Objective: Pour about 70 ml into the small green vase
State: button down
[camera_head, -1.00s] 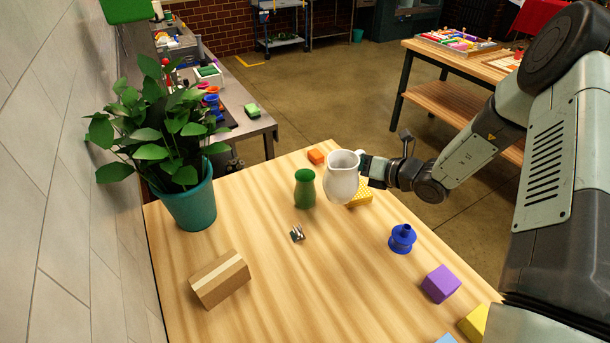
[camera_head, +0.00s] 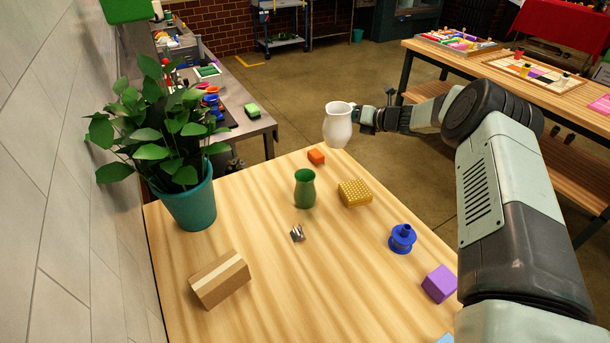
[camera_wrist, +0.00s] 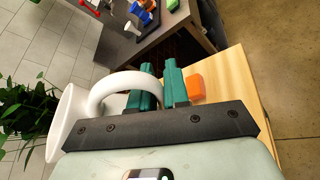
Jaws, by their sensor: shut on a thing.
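The small green vase (camera_head: 305,189) stands upright on the wooden table, left of the yellow block. A white pitcher (camera_head: 338,126) is held in the air, beyond and above the vase, near the table's far edge. It looks about upright and is clear of the vase. My gripper (camera_head: 362,117) is shut on the pitcher's handle, on its right side. In the wrist view, the green fingers (camera_wrist: 162,88) close around the white handle (camera_wrist: 118,84), and the pitcher's rim is at left. The pitcher's contents are hidden.
On the table (camera_head: 270,275) are an orange block (camera_head: 316,156), a yellow dotted block (camera_head: 355,193), a small metallic object (camera_head: 297,233), a blue spool-like piece (camera_head: 402,239), a purple block (camera_head: 440,284) and a cardboard box (camera_head: 220,279). A potted plant (camera_head: 190,206) stands at left.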

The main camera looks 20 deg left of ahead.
aim_at(328, 119)
jog(key=f, duration=1.2)
jog(key=shift+w+f, duration=0.25)
jog(key=shift+f, duration=0.15)
jog(key=shift+r, duration=0.2)
jog(key=shift+r, duration=0.2)
jog(key=s+a+r+n+t, duration=0.1)
jog(key=r+n, duration=0.1)
jog(key=r, duration=0.1)
jog(key=s+r+n+t+h, duration=0.1)
jog(key=s+r+n, duration=0.1)
jog(key=s+a+r+n+t, duration=0.1)
jog(key=r+n, duration=0.1)
jog(key=r, duration=0.1)
jog(key=shift+s+a+r, duration=0.3)
jog(key=shift+s+r, duration=0.05)
jog(key=shift+s, duration=0.05)
jog(key=shift+s+a+r+n+t, duration=0.15)
jog(key=shift+s+r+n+t, duration=0.1)
jog(key=shift+r+n, duration=0.35)
jog(key=shift+s+a+r+n+t, duration=0.1)
jog(key=shift+s+r+n+t, duration=0.25)
jog(key=shift+r, duration=0.35)
